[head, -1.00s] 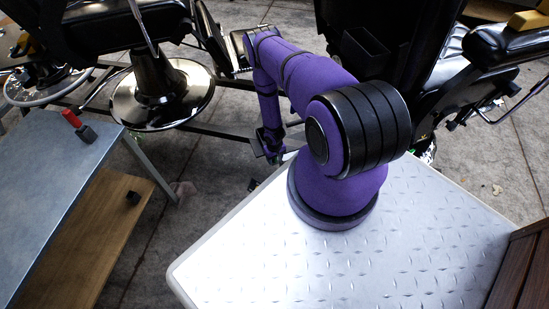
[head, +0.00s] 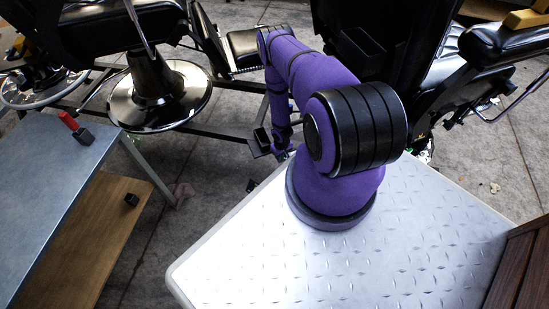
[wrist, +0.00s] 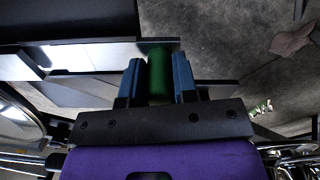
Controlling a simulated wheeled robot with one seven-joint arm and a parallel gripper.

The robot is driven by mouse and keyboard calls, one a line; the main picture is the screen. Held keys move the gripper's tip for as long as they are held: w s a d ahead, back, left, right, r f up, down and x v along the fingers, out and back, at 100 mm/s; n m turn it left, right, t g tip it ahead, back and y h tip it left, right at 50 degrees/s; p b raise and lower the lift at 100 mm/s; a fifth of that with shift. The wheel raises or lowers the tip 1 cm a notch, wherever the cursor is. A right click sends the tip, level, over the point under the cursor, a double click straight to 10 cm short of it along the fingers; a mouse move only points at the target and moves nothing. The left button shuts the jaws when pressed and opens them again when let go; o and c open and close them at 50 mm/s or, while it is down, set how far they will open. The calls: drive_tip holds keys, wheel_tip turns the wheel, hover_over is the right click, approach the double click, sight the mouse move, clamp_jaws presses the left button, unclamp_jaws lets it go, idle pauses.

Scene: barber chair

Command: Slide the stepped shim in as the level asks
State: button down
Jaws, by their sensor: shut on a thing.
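My gripper (wrist: 157,72) has blue fingers in the wrist view. They are shut on the sides of a green, rounded piece (wrist: 159,76), which looks like a handle. Whether this is the stepped shim's grip I cannot tell; any steps are hidden. A light grey flat surface (wrist: 98,57) lies just beyond and left of the fingers. In the head view my purple arm reaches down past the plate's far edge, and my gripper is small and mostly hidden there. I cannot make out a level or a gap for the shim.
A metal-topped table (head: 55,185) at left holds a black block with a red handle (head: 68,121). A small black block (head: 131,199) sits on its wooden shelf (head: 95,235). A barber chair's round base (head: 160,100) stands behind. Concrete floor (head: 205,180) is open between.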

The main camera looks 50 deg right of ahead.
drive_tip(key=shift+s+d, duration=0.25)
drive_tip(key=shift+d, duration=0.35)
drive_tip(key=shift+s+d, duration=0.25)
drive_tip(key=shift+d, duration=0.3)
drive_tip(key=c, duration=0.9)
unclamp_jaws()
drive_tip(key=shift+r, duration=0.1)
wheel_tip(320, 180, up, 11)
drive_tip(key=shift+f, duration=0.2)
